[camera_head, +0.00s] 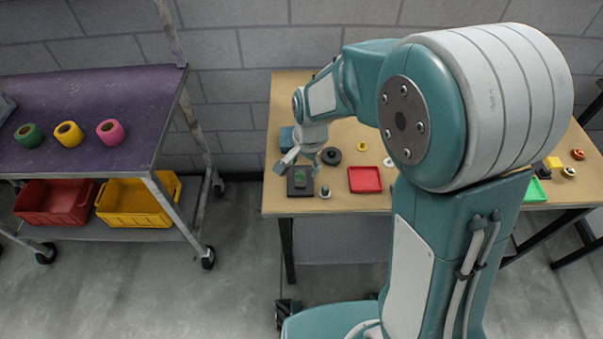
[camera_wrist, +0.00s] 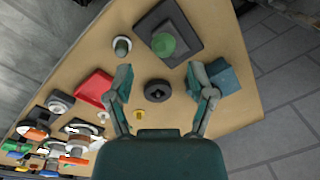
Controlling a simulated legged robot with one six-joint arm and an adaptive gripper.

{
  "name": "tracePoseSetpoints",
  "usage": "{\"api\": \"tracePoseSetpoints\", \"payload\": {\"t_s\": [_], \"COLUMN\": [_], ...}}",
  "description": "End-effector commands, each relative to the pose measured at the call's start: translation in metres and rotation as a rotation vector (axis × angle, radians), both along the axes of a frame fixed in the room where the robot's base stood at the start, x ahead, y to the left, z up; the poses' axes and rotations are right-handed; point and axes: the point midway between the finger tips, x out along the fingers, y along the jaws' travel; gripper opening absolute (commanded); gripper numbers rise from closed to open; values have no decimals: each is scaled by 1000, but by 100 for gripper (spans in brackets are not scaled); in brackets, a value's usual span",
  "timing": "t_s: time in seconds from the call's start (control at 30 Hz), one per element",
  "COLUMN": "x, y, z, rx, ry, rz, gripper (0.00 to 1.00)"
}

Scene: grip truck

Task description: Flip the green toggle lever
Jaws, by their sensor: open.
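A rounded green piece (camera_wrist: 164,45) stands on a dark square base (camera_wrist: 188,22) in the wrist view; it looks like the green toggle lever seen nearly end-on. The head view shows the green piece (camera_head: 300,184) at the table's near left corner. My gripper (camera_wrist: 160,72) is open and empty. In the wrist view its two fingers are spread wide, with the green piece beyond the tips, between their lines. In the head view my gripper (camera_head: 299,164) hangs just above and behind the base. Whether a finger touches the lever cannot be told.
A small pale-topped knob (camera_head: 325,192) stands right of the base. A black round knob (camera_head: 331,156), a blue block (camera_wrist: 223,77) and a red tray (camera_head: 365,179) are close by on the wooden table (camera_head: 290,87). A purple-topped cart (camera_head: 85,120) stands left, across a floor gap.

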Motion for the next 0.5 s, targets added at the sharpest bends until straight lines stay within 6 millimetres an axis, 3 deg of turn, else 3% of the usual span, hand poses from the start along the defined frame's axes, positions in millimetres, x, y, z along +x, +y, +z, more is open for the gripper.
{"api": "tracePoseSetpoints", "payload": {"t_s": [0.2,0.5], "x": [2,3], "y": [3,1], "z": [-36,-50], "rx": [0,4], "ry": [2,-2], "rz": [1,0], "gripper": [70,70]}}
